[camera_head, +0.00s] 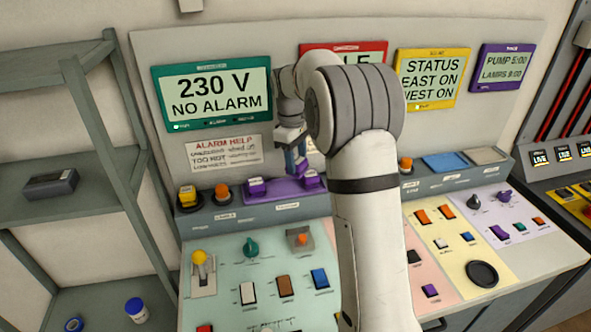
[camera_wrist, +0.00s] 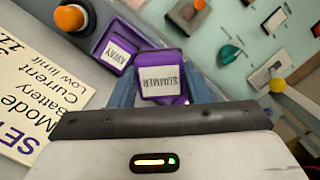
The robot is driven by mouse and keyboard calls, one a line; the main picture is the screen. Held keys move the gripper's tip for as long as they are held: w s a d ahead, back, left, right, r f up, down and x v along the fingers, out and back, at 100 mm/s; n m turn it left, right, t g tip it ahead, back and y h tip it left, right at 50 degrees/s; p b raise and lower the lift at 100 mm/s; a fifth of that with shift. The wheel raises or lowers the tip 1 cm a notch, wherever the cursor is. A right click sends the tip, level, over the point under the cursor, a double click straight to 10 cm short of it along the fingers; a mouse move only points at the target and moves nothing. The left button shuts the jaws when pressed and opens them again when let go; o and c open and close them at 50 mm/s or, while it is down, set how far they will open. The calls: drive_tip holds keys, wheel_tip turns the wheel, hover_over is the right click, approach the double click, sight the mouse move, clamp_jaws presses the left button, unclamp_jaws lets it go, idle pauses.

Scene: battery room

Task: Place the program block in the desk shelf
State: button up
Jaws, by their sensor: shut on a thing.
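A purple block with a white label reading "SUMMER" (camera_wrist: 162,75) sits between the two blue fingers of my gripper (camera_wrist: 163,92) in the wrist view. My gripper (camera_head: 295,163) is shut on it. In the head view the gripper hangs over the purple tray (camera_head: 288,195) on the raised ledge at the back of the desk (camera_head: 226,216); whether the held block still touches the tray is unclear. A second purple block, labelled "AWAY" (camera_wrist: 117,54), sits beside it, also at the left in the head view (camera_head: 256,187).
A grey open shelf unit (camera_head: 106,115) stands at the left, with a dark box (camera_head: 50,184) on its middle board. An orange knob (camera_head: 222,192) is left of the tray. Switch panels cover the desk front. A blue tray (camera_head: 445,162) lies right of my arm.

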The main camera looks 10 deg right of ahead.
drive_tip(key=shift+w+r, duration=0.1)
drive_tip(key=shift+w, duration=0.7)
wheel_tip(320, 180, down, 2)
drive_tip(key=shift+s+f+p, duration=0.1)
drive_tip(key=shift+f+p, duration=0.15)
drive_tip(key=shift+p, duration=0.15)
wheel_tip(320, 180, down, 4)
drive_tip(key=shift+r+p, duration=0.15)
drive_tip(key=shift+p, duration=0.5)
drive_tip(key=shift+f+p, duration=0.35)
drive_tip(key=shift+f, duration=0.1)
drive_tip(key=shift+f, duration=0.15)
